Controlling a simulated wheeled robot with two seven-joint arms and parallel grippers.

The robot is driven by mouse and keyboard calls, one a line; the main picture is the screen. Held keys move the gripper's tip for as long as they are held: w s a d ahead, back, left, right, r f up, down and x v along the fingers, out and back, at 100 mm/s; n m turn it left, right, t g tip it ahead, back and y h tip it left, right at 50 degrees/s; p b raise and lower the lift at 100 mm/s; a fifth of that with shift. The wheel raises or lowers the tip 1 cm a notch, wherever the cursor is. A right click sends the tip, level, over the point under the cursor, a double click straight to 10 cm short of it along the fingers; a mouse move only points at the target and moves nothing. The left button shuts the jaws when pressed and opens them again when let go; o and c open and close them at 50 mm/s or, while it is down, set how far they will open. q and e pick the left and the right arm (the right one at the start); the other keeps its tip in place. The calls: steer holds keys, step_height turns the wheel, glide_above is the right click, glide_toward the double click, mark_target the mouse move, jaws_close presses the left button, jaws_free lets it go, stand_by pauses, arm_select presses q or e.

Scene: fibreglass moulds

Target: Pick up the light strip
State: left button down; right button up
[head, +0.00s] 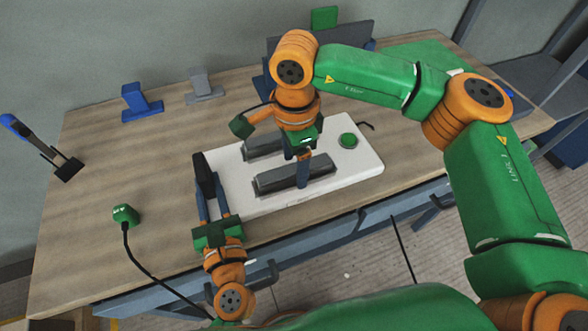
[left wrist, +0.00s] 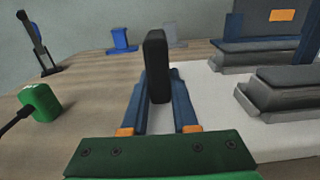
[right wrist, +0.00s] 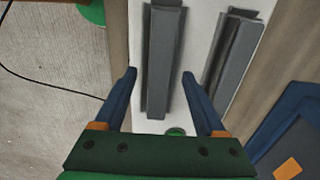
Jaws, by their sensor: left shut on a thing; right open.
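A black bar (head: 204,172) stands up between the fingers of my left gripper (head: 210,190), at the left end of the white board (head: 356,172). The left wrist view shows the black bar (left wrist: 156,62) with a blue finger on each side, shut on it. I cannot tell for certain whether this bar is the light strip. Two long grey pieces lie on the board, a near one (head: 268,184) and a far one (head: 262,146). My right gripper (right wrist: 160,76) is open, its fingers on either side of the near grey piece (right wrist: 160,50), apart from it.
A green device with a black cable (head: 124,215) sits on the wooden table at the left. A blue holder (head: 142,103), a grey holder (head: 204,86) and a blue-black stand (head: 66,168) are further back. A round green button (head: 348,140) is on the board. The table's left part is mostly bare.

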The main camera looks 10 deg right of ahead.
mark_target(295, 167)
steer(key=shift+f, duration=0.15)
jaws_close()
arm_select(q)
steer(key=c, duration=0.6)
jaws_free()
arm_select(e)
step_height(295, 167, up, 10)
